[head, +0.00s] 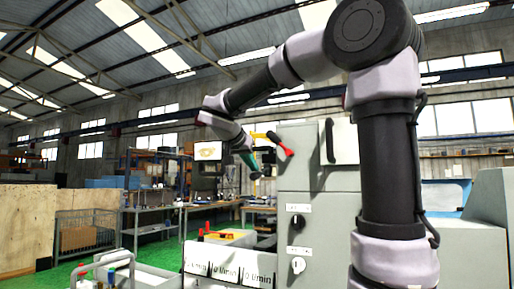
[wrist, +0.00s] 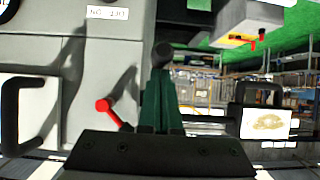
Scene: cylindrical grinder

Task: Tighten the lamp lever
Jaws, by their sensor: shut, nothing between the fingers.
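A red lever (head: 281,144) sticks out by the upper left edge of the grey machine cabinet in the head view. A red lever with a round end (wrist: 104,106) shows in the wrist view, left of my gripper (wrist: 161,78), its lower end hidden behind the gripper body. I cannot tell for sure that it is the lamp lever. My gripper (head: 251,163) points down to the left of the red lever, apart from it. Its green fingers are together and hold nothing. A dark rounded piece (wrist: 162,52) shows just beyond the fingertips; contact is unclear.
A dark handle (wrist: 14,112) juts from the cabinet at the wrist view's left. A yellow arm (head: 262,136) is close behind my gripper. A screen (head: 207,151) and workbenches stand farther back.

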